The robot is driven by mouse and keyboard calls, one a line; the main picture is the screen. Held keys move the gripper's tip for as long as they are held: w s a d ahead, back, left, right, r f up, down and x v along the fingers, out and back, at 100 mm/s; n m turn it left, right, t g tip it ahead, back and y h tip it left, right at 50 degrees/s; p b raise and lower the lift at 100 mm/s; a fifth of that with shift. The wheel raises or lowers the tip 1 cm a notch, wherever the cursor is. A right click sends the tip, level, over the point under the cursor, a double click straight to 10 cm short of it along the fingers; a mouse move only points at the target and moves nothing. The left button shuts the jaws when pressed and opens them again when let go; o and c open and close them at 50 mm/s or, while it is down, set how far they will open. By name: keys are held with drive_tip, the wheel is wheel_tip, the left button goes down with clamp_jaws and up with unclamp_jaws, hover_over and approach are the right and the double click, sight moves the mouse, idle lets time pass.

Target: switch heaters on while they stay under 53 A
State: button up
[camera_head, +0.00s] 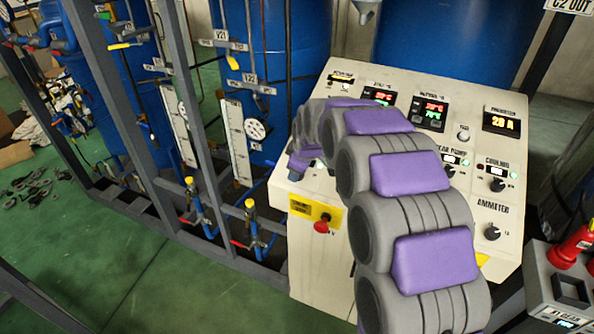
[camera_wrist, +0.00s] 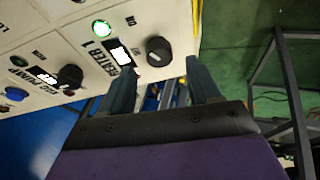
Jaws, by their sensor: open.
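A cream control panel (camera_head: 345,75) stands in front of me. Its ammeter display (camera_head: 501,123) shows a yellow value in the twenties of amps; the second digit is unclear. In the wrist view, the panel carries a HEATER 1 label (camera_wrist: 122,56), a lit green lamp (camera_wrist: 101,28) and a black knob (camera_wrist: 159,51). My gripper (camera_wrist: 158,65) is open, its two fingers pointing at the panel on either side of that knob and a little short of it. In the head view, my arm hides much of the panel's middle and the heater switches.
A red emergency button (camera_head: 321,225) on a yellow plate sticks out of the panel's front. Cooling (camera_head: 497,185) and ammeter (camera_head: 492,233) knobs sit at the right. Grey frame posts and blue tanks (camera_head: 270,50) stand at the left and behind. Green floor is open at lower left.

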drive_tip(key=v, duration=1.3)
drive_tip(key=shift+s+r, duration=0.15)
drive_tip(key=shift+r, duration=0.05)
drive_tip(key=s+d+f+m+g+b, duration=0.2)
drive_tip(key=s+d+f+m+b, duration=0.1)
drive_tip(key=s, duration=1.1)
drive_tip(key=s+d+f+m+g+h+b, duration=0.1)
drive_tip(key=s+d+f+m, duration=0.5)
drive_tip(key=s, duration=0.8)
drive_tip(key=s+d+f+m+g+h+b, duration=0.1)
drive_tip(key=s+d+f+m+g+b, duration=0.2)
drive_tip(key=s+d+f, duration=0.4)
drive_tip(key=s+f+m+b, duration=0.1)
drive_tip(key=s, duration=0.6)
drive_tip(key=shift+s+f+m+g+b, duration=0.2)
drive_tip(key=shift+s+m+g+b, duration=0.1)
drive_tip(key=shift+s+m+g, duration=0.1)
idle(1.1)
